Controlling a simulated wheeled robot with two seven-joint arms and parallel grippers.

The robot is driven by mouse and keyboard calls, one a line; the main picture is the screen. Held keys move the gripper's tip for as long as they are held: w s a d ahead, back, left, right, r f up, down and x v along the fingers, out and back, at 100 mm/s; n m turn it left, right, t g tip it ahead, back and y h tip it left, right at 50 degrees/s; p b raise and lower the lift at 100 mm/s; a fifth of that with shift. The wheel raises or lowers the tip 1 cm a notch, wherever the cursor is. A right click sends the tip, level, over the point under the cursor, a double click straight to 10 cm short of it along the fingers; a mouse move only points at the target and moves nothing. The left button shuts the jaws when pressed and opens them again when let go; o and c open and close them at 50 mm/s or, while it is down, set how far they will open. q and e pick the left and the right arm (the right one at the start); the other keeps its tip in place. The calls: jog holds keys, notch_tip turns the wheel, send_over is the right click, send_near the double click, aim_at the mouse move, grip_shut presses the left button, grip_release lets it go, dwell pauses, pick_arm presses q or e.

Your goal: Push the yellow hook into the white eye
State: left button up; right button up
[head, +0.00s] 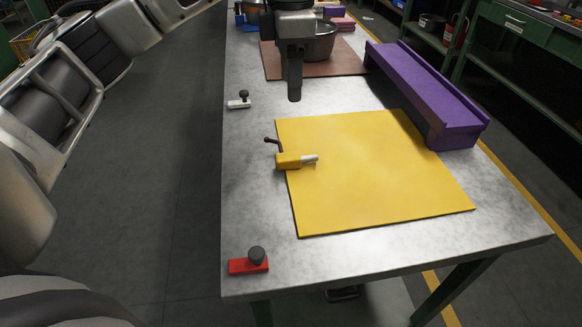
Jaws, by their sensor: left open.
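A small yellow piece (288,161), which looks like the yellow hook, lies at the left edge of a yellow mat. A dark red lever with a round end sticks out behind it to the left. A short whitish piece (309,159) juts from its right side onto the mat. A white block with a black knob (239,103) sits at the table's left edge; I cannot tell which white part is the eye. My left gripper (294,94) is open and empty, pointing down above the table behind the yellow piece, apart from it. My right gripper is out of view.
The yellow mat (375,175) is otherwise bare. A purple channel-shaped bar (425,90) lies to its right. A red block with a black knob (249,264) sits at the near left corner. A dark pot (320,42) stands on a brown mat (345,66) behind my gripper.

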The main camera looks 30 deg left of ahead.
pick_arm(q)
send_over(293, 156)
jog(key=f, duration=1.1)
jog(key=shift+s, duration=0.35)
jog(key=shift+w+f, duration=0.2)
jog(key=shift+f, duration=1.2)
jog(key=shift+w+f, duration=0.15)
jog(key=shift+f, duration=1.2)
jog(key=c, duration=1.1)
